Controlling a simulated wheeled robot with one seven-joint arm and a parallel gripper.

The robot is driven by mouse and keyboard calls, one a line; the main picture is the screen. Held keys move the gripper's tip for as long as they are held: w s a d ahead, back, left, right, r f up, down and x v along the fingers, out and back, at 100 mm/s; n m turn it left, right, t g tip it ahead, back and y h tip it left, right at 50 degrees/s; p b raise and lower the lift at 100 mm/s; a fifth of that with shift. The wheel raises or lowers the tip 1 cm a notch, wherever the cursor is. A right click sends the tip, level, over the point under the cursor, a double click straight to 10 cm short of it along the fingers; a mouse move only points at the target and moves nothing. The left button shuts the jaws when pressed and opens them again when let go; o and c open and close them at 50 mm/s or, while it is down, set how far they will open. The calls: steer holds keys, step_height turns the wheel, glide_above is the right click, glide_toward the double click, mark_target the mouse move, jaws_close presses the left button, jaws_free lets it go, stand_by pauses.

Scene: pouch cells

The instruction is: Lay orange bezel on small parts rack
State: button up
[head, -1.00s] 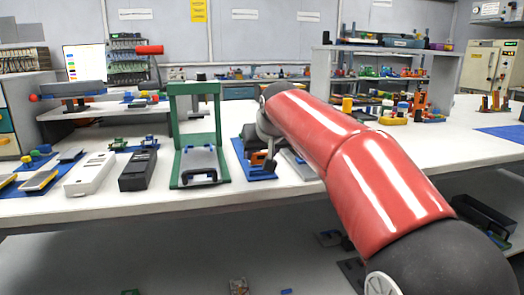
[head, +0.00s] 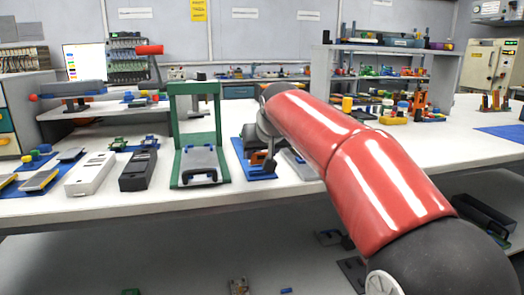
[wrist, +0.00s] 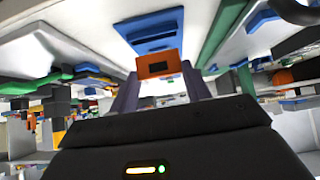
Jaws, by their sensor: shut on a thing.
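The orange bezel (wrist: 158,65) is held between the two fingers of my gripper (wrist: 160,84) in the wrist view. It has a dark rectangular opening. In the head view the orange bezel (head: 257,157) shows as a small patch at the end of my arm, low over a blue mat (head: 262,175); the arm partly hides it. I cannot tell whether it touches the mat. A shelf rack (head: 388,50) with several small parts stands at the right rear; I cannot tell for sure that it is the small parts rack.
A green frame (head: 222,140) with a grey part stands left of my gripper. A black device (head: 138,170) and a white device (head: 90,174) lie further left. The front right of the white bench (head: 440,160) is clear.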

steer(key=shift+f+b, duration=1.05)
steer(key=shift+f, duration=0.4)
steer(key=o, duration=1)
steer(key=v, duration=0.7)
steer(key=shift+s+r, duration=0.25)
steer(key=shift+s, duration=0.05)
steer(key=shift+d, duration=0.1)
